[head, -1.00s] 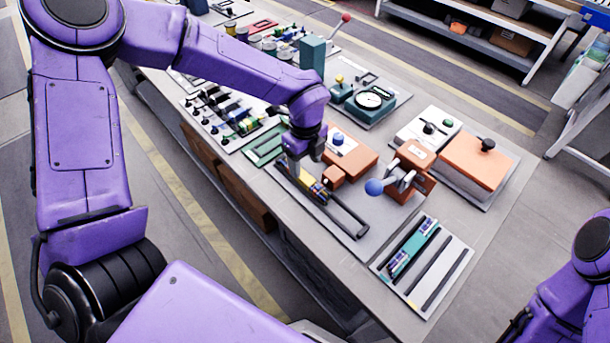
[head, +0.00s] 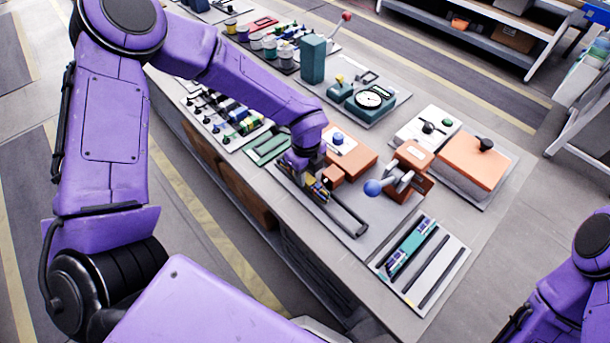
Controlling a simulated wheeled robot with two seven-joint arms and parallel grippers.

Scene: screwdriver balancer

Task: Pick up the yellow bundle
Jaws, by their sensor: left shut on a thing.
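The yellow bundle (head: 319,192) is small and lies at the upper left end of the dark two-rail rack on the near side of the bench. My left gripper (head: 313,184) points down over it and is shut on it. The fingers and part of the bundle hide each other, and I cannot tell whether the bundle is clear of the rack. My right arm shows at the right edge, but its gripper is out of the picture.
An orange block fixture (head: 352,160) stands close right of the left gripper. A blue-knobbed lever (head: 373,187) is further right. A tray with a teal strip (head: 410,248) lies nearer the bench corner. A teal column (head: 313,60) stands behind the arm.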

